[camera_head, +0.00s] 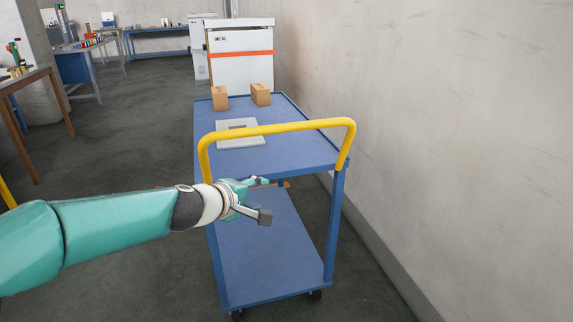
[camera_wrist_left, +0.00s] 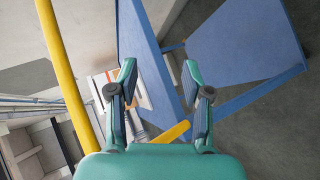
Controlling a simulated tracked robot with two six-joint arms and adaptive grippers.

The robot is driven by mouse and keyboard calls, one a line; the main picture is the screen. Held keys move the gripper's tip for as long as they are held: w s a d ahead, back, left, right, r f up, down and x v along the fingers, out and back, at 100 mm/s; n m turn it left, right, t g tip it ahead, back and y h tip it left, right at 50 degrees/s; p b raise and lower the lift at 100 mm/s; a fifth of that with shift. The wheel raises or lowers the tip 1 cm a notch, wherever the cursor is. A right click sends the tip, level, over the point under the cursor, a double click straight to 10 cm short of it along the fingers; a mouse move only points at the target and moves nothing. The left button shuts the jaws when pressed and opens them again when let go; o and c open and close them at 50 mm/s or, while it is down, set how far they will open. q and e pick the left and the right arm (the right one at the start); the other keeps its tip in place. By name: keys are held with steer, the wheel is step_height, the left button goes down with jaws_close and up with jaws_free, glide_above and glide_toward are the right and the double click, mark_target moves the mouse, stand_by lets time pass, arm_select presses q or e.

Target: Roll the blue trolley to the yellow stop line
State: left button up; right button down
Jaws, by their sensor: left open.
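The blue trolley (camera_head: 270,250) stands beside the right wall, with two blue decks and a yellow push handle (camera_head: 290,127) at its near end. My left gripper (camera_head: 264,199) is open and empty in front of the trolley's near end, below the handle and apart from it. In the left wrist view, the gripper (camera_wrist_left: 160,75) has its fingers spread, with the blue trolley (camera_wrist_left: 245,45) beyond them and a yellow bar (camera_wrist_left: 65,70) to the left. I cannot clearly identify the yellow stop line; a small orange-yellow strip (camera_head: 284,184) shows between the decks. My right gripper is out of view.
Two cardboard boxes (camera_head: 260,95) and a grey plate (camera_head: 238,128) lie on the top deck. A white cabinet with an orange stripe (camera_head: 240,53) stands beyond the trolley. The wall (camera_head: 430,120) is close on the right.

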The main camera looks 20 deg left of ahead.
mark_target(277, 131)
arm_select(q)
step_height(277, 131, up, 12)
steer(key=s+a+n+t+h+b, duration=0.1)
steer(key=s+a+n+t+b, duration=0.1)
steer(key=n+t+b, duration=0.1)
steer(key=p+x, duration=0.1)
steer(key=x, duration=0.4)
steer(key=p+x, duration=0.2)
steer(key=x, duration=0.4)
steer(key=r+p+x, duration=0.1)
steer(key=x, duration=0.4)
steer(key=shift+w, duration=0.5)
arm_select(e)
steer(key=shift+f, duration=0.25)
